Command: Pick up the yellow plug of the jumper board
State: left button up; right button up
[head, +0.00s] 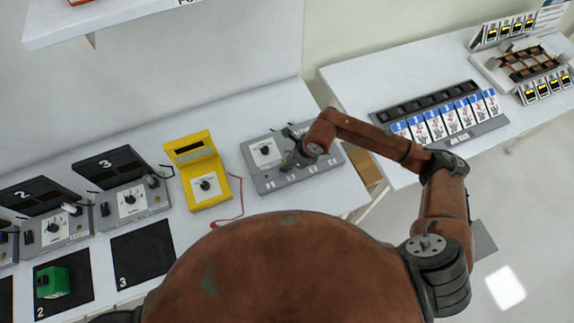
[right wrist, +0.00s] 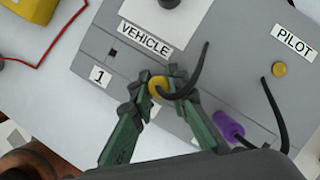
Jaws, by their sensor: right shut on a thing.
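The grey jumper board (head: 258,182) lies on the white table, right of the yellow device in the head view. It also fills much of the right wrist view (right wrist: 205,28), with labels "VEHICLE", "PILOT" and "1". My right gripper (head: 290,162) is over the board. In the right wrist view my right gripper (right wrist: 160,86) has its green fingers closed around the yellow plug (right wrist: 157,86), beside the "VEHICLE" label. A black cable runs from the plug. I cannot tell whether the plug is seated or lifted. My left gripper is not in view.
A purple plug (right wrist: 228,125) and a yellow round part (right wrist: 279,69) are on the board, near my right gripper. The yellow device (head: 200,172) has a red lead. Numbered stations stand at the left; a second table (head: 350,85) holds a row of cards.

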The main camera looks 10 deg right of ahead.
grip_shut()
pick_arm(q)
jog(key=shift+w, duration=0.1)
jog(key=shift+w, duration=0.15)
pick_arm(e)
jog(key=shift+r, duration=0.1)
jog(key=shift+w+r, duration=0.1)
jog(key=shift+r, duration=0.4)
pick_arm(q)
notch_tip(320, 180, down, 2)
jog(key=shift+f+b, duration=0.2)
jog(key=shift+b, duration=1)
pick_arm(e)
jog(key=s+a+r, duration=0.2)
jog(key=s+r, duration=1)
jog(key=s, duration=0.2)
jog(key=shift+a, duration=0.2)
jog(key=shift+f, duration=0.1)
